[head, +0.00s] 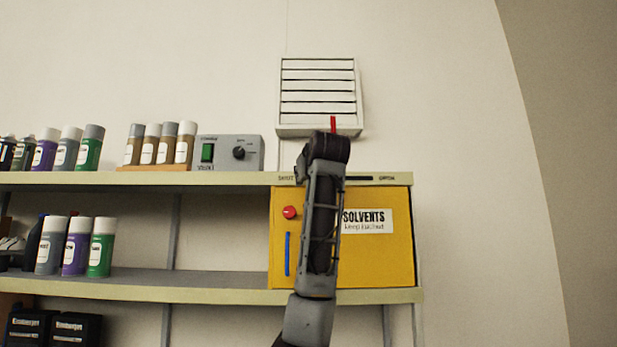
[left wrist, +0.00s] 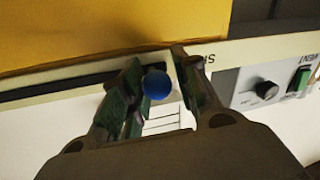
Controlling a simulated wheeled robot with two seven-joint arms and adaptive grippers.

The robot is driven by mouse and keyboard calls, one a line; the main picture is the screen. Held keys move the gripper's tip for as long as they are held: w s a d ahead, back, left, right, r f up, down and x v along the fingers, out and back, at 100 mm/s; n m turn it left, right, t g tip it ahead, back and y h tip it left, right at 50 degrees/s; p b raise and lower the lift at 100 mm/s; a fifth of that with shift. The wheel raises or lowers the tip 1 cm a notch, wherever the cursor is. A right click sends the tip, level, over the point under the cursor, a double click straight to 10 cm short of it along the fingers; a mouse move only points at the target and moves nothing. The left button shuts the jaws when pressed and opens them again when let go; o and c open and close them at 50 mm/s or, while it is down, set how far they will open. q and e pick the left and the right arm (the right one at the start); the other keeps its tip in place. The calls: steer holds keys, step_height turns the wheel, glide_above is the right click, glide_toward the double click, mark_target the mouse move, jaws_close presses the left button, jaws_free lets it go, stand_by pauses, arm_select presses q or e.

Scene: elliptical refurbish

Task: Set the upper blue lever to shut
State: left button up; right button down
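The upper blue lever shows as a round blue knob (left wrist: 156,84) in the left wrist view, on the shelf edge by its dark slot (left wrist: 50,87). It sits toward the slot end nearest the partly hidden SHUT label (left wrist: 210,60). My left gripper (left wrist: 160,85) is open, with one finger on each side of the knob. The knob is close to the left finger, and a gap shows to the right one; contact is unclear. In the head view my left gripper (head: 301,166) is mostly hidden by its wrist at the shelf edge, and the knob is hidden. My right gripper is out of view.
A yellow solvents cabinet (head: 375,255) with a red knob (head: 290,212) and blue handle (head: 287,254) is under the shelf. A vent (head: 318,88) with a red tab (head: 333,124) is above. A grey control box (head: 226,153) and several spray cans stand left.

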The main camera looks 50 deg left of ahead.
arm_select(q)
steer(key=shift+o, duration=1.2)
steer(key=shift+s+a, duration=0.1)
steer(key=shift+s, duration=0.05)
steer(key=shift+d, duration=0.2)
steer(key=v, duration=1.1)
steer(key=shift+s+d, duration=0.15)
steer(key=shift+d, duration=0.15)
